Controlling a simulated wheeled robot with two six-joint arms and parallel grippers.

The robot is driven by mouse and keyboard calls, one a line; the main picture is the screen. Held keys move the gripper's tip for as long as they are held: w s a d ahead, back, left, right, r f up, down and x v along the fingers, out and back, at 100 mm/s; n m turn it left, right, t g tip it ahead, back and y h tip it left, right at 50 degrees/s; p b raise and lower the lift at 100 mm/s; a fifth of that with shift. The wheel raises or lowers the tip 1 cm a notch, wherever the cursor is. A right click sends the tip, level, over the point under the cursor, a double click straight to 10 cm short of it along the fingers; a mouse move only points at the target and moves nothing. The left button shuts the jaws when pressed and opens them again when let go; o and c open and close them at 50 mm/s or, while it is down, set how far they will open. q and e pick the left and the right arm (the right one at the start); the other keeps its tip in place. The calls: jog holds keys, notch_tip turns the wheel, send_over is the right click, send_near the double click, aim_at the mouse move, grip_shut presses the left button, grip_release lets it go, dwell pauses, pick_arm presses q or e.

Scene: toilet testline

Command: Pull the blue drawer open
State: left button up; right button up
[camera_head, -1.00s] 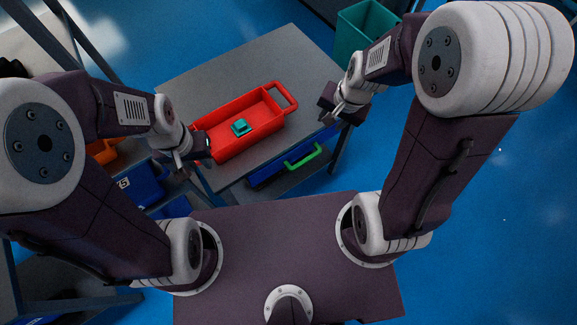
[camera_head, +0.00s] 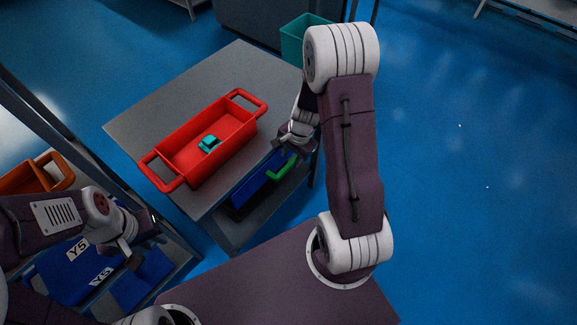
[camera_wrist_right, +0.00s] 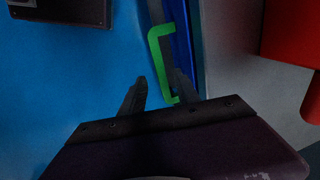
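The blue drawer (camera_head: 250,190) sits under the grey table top, with a green handle (camera_head: 283,167) on its front. In the right wrist view the drawer is a narrow blue strip (camera_wrist_right: 182,40), and the green handle (camera_wrist_right: 157,62) stands out to its left. My right gripper (camera_head: 284,146) is at the table's right side, close to the handle. In its wrist view the gripper (camera_wrist_right: 160,80) has its fingers apart, with the handle's lower end near the right finger; contact is unclear. My left gripper (camera_head: 136,250) is at the lower left, away from the drawer; its opening is unclear.
A red tray (camera_head: 185,165) with a teal block (camera_head: 209,144) in it stands on the grey table (camera_head: 225,75). Blue bins (camera_head: 70,270) and an orange bin (camera_head: 35,176) are on a rack at the left. A teal bin (camera_head: 293,45) stands behind. Floor at right is clear.

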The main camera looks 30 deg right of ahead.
aim_at(289, 165)
jog(key=f+b, duration=0.1)
jog(key=f, duration=0.1)
jog(key=w+f+b, duration=0.1)
jog(key=f, duration=0.2)
jog(key=shift+f, duration=0.15)
jog(key=shift+a, duration=0.1)
grip_shut()
dwell(1.1)
